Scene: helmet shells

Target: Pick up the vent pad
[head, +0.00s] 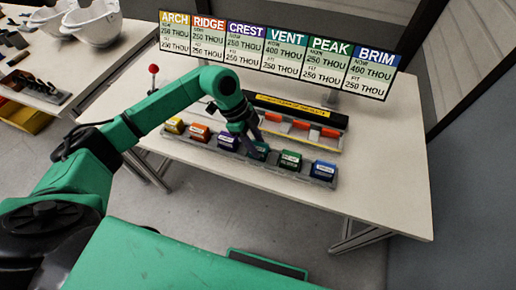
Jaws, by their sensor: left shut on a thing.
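The vent pad (259,152) is a small teal block in the long grey rack (207,147) at the front of the table, between the purple and green blocks. My left gripper (252,143) reaches down to it from above and is shut on it. The fingers hide part of the pad. I cannot tell whether the pad is lifted off the rack. My right gripper is not in view.
The rack also holds yellow (174,125), orange (199,132), purple (228,141), green (290,160) and blue (323,170) blocks. Behind is a fixture with orange-red pieces (301,125). A sign board (275,56) stands at the back. The table's right side is clear.

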